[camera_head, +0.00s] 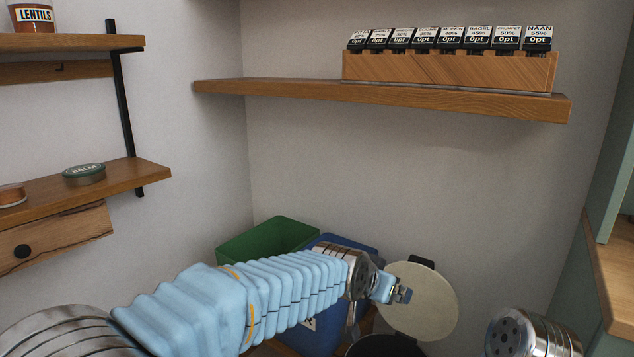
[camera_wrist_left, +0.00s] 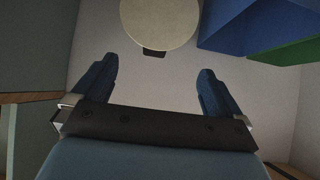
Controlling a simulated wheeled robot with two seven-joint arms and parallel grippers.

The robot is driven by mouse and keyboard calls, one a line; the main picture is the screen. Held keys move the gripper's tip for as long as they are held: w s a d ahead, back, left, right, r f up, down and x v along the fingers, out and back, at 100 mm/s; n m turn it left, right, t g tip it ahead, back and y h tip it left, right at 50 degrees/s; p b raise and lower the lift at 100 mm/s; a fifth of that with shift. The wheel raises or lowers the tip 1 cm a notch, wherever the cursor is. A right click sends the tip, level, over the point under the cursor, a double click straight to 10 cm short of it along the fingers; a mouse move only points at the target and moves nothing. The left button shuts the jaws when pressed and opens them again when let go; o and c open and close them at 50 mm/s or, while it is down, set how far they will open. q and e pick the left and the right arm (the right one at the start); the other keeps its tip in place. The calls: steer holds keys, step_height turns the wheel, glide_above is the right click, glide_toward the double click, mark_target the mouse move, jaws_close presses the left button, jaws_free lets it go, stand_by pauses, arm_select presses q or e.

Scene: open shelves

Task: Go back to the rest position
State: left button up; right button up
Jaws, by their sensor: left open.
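My left arm comes in from the left and reaches across the lower middle of the head view. Its gripper (camera_head: 402,293) is in front of the round cream lid of a bin. In the left wrist view the left gripper's two dark blue fingers (camera_wrist_left: 156,72) stand wide apart with nothing between them. A metal part of my own body shows at the lower right of the head view. My right gripper is not seen.
A cream lid (camera_head: 430,308) stands raised over a dark bin (camera_head: 385,346). A green bin (camera_head: 262,240) and a blue bin (camera_head: 350,244) stand behind my arm. A wall shelf (camera_head: 300,90) holds a wooden rack (camera_head: 450,70) of labelled items. A tin (camera_head: 84,174) sits on the left shelf.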

arm_select(q)
steer(key=s+a+f+n+g+y, duration=0.1)
steer(key=a+f, duration=0.4)
steer(key=f, duration=0.5)
steer(key=s+a+f+n+g+y, duration=0.1)
steer(key=a+f+n, duration=0.1)
steer(key=a+f, duration=0.5)
steer(key=s+a+f+n+g+y, duration=0.1)
steer(key=a+f, duration=0.2)
steer(key=f, duration=0.9)
steer(key=s+a+f+n+g, duration=0.2)
steer(key=s+a+f, duration=0.2)
steer(key=s+f, duration=0.3)
steer(key=s+a+f+n+g+h, duration=0.1)
steer(key=s+a+f, duration=0.3)
steer(key=s+f, duration=0.4)
steer(key=s+n+g, duration=0.1)
steer(key=s, duration=0.5)
steer(key=shift+s+f+n, duration=0.15)
steer(key=shift+s+n, duration=0.1)
steer(key=shift+n, duration=0.15)
